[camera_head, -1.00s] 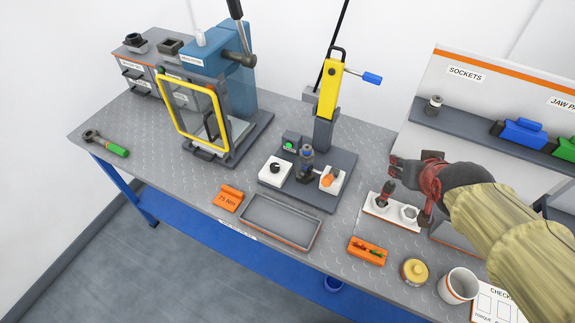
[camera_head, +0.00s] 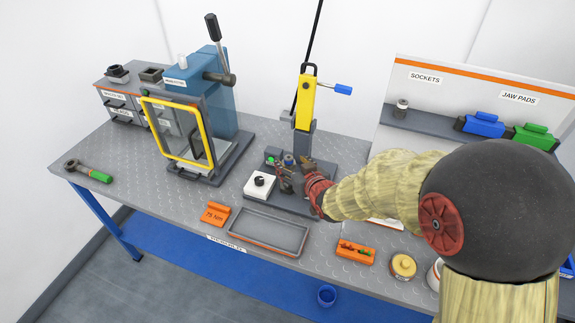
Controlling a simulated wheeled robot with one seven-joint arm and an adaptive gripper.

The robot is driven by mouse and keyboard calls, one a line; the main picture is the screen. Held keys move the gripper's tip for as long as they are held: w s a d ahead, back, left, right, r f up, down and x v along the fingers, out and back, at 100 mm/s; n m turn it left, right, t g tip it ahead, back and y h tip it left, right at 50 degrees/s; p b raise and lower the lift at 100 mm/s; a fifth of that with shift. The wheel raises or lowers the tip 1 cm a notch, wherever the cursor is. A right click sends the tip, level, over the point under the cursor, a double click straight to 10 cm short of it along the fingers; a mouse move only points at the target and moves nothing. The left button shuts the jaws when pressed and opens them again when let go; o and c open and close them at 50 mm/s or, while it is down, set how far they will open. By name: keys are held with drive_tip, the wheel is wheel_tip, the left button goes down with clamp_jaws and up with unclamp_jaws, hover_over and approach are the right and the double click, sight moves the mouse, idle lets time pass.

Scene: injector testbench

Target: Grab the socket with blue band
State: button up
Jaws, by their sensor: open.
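A small dark upright part with a blue band (camera_head: 289,158) stands at the base of the yellow-topped press. At this size I cannot tell for sure that it is a socket. My gripper (camera_head: 288,177) is open at the press base, just in front of this part and partly over its lower portion. I cannot tell whether they touch. A grey socket (camera_head: 402,107) stands on the shelf under the "SOCKETS" label, with no clear blue band. My arm hides most of the white holder at the right of the press.
The yellow press column (camera_head: 305,105) rises right behind my gripper. A white block with a dark knob (camera_head: 260,186) is close on its left. An empty grey tray (camera_head: 285,248), an orange "75 Nm" block (camera_head: 215,213) and an orange parts holder (camera_head: 354,250) lie in front.

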sight(290, 161)
drive_tip(key=x, duration=0.3)
drive_tip(key=shift+w+f+b, duration=0.25)
drive_tip(key=shift+f+b, duration=0.15)
drive_tip(key=shift+f, duration=0.05)
drive_tip(key=shift+w+a, duration=0.1)
drive_tip(key=shift+w, duration=0.25)
drive_tip(key=shift+c, duration=0.4)
drive_tip(key=c, duration=1.3)
drive_tip(key=shift+r, duration=0.1)
